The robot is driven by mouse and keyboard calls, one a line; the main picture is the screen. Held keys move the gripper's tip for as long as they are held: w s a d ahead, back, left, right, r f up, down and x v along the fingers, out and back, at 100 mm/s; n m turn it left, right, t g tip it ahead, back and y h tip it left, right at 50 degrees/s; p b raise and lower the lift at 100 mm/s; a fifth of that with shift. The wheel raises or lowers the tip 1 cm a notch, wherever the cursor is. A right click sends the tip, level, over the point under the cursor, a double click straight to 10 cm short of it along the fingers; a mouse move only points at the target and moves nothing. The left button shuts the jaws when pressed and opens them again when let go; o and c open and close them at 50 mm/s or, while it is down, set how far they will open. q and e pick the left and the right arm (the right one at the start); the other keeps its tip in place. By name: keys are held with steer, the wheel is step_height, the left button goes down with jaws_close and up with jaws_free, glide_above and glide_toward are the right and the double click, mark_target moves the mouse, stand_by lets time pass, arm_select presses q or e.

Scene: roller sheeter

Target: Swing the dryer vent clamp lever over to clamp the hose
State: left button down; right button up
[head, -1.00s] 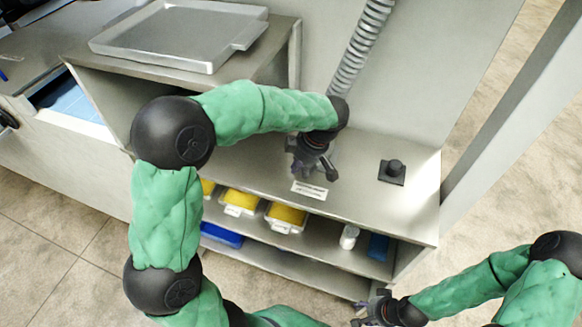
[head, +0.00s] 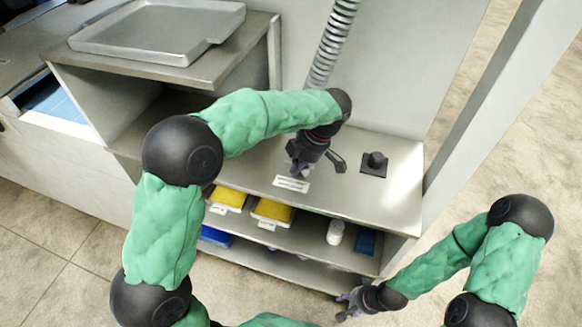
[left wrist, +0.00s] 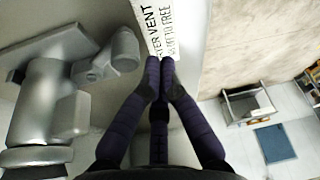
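The ribbed grey dryer hose (head: 332,45) comes down to the counter behind my left forearm, which hides its lower end. A dark lever-like part (head: 338,162) sticks out just right of my left gripper (head: 298,170); I take it for the clamp lever. In the left wrist view a grey lever with a rounded knob (left wrist: 124,48) lies left of my fingertips (left wrist: 160,72), beside a thick grey cylindrical fitting (left wrist: 40,105). My left fingertips are together, with nothing visible between them, apart from the knob. My right gripper (head: 347,306) is low at the front, apparently open and empty.
A white printed label (head: 291,183) sits on the counter's front edge. A black square base with a knob (head: 374,163) stands to the right on the counter (head: 400,190). Yellow-filled bins (head: 272,211) and a white bottle (head: 335,232) are on the shelf below. A metal tray (head: 160,35) lies upper left.

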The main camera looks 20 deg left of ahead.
arm_select(q)
steer(key=shift+d, duration=0.35)
steer(key=shift+w+a, duration=0.1)
stand_by(0.4)
